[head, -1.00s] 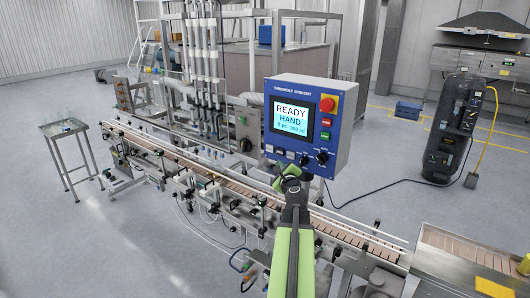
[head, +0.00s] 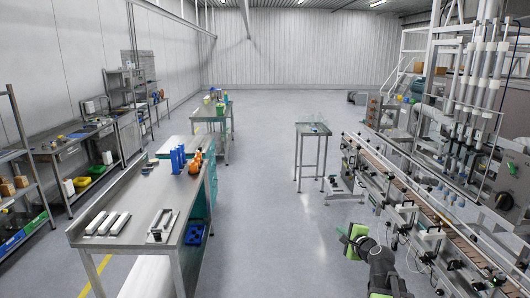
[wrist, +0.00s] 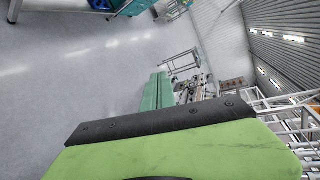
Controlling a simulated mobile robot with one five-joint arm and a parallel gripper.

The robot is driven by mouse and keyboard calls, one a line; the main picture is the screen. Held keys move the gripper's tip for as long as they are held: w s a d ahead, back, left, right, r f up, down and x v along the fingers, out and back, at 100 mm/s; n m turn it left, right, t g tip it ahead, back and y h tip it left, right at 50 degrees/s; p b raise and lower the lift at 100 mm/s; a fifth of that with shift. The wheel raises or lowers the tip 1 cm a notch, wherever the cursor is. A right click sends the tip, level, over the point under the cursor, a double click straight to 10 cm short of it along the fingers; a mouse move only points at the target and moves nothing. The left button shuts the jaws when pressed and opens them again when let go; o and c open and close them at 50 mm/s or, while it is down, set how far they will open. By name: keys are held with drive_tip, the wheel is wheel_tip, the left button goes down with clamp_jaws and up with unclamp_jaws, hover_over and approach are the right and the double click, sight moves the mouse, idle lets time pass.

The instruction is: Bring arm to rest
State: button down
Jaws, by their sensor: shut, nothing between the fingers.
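My gripper (head: 350,233) shows in the head view at the lower right, with its green and black parts in front of the conveyor of the filling line (head: 430,215). It looks shut and holds nothing. My dark arm joint shows just below it, at the bottom edge. In the wrist view, a large green and black part of my own fills the lower half, and a narrower green finger (wrist: 155,92) stands above it. The blue control panel is out of view in the head frame.
A small steel table (head: 311,130) stands left of the conveyor. A long workbench (head: 140,205) at the left holds blue and orange items and metal parts. Shelves (head: 20,165) line the left wall. Open grey floor (head: 265,220) lies between the workbench and the conveyor.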

drive_tip(key=s+a+f+n+g+y+b, duration=0.1)
drive_tip(key=s+a+f+n+g, duration=0.2)
drive_tip(key=a+f+n, duration=0.5)
drive_tip(key=s+a+f+n+g+y+b, duration=0.2)
drive_tip(key=s+a+f+g, duration=0.15)
drive_tip(key=a, duration=0.85)
drive_tip(key=s+a+f+n+g+h, duration=0.1)
drive_tip(key=s+a+f+n+g, duration=0.15)
drive_tip(key=s+f, duration=0.2)
drive_tip(key=s+d+f+n+g+h, duration=0.4)
drive_tip(key=s+d+n, duration=0.3)
drive_tip(key=s, duration=0.4)
drive_tip(key=shift+d+g, duration=0.15)
drive_tip(key=shift+g, duration=0.45)
